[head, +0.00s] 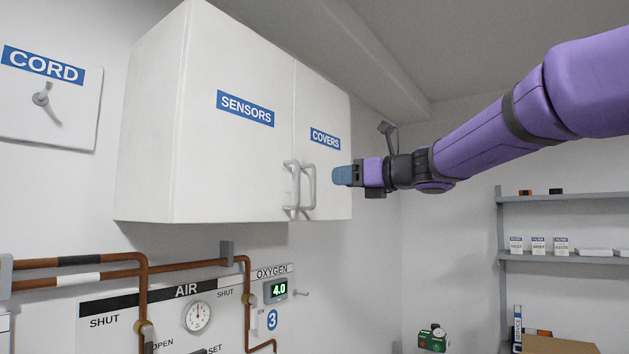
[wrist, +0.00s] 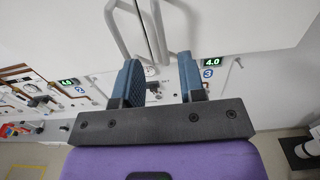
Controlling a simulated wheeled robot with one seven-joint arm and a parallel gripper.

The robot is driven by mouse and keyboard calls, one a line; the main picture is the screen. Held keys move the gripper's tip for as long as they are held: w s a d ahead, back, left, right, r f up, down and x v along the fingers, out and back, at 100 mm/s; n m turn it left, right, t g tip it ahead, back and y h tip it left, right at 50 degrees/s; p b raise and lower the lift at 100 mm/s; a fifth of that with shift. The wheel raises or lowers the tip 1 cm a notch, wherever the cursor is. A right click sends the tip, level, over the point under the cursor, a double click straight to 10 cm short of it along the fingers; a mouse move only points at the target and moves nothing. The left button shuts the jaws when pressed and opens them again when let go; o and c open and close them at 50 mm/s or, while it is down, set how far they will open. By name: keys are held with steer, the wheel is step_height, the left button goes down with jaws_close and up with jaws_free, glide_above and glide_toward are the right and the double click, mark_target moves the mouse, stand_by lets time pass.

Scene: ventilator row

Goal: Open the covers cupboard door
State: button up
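The covers door (head: 322,178) is the narrower right door of the white wall cupboard, with a blue COVERS label, and it is shut. Its grey bar handle (head: 308,187) stands upright near the seam between the doors. The handle of the sensors door (head: 245,150) is close beside it on the left. My gripper (head: 340,176) is just right of the covers handle in the head view. In the wrist view the blue fingers (wrist: 163,82) are apart with nothing between them, and the handle (wrist: 160,25) rises beyond their tips. I see no contact with it.
Below the cupboard is a wall panel (head: 190,315) with AIR and OXYGEN labels, a gauge and copper pipes. Grey shelves (head: 570,258) with small boxes stand at the right. A CORD panel (head: 50,100) is at the left.

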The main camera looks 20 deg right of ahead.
mark_target(316, 180)
steer(key=x, duration=0.8)
steer(key=shift+w+a, duration=0.25)
steer(key=shift+w, duration=0.05)
jaws_close()
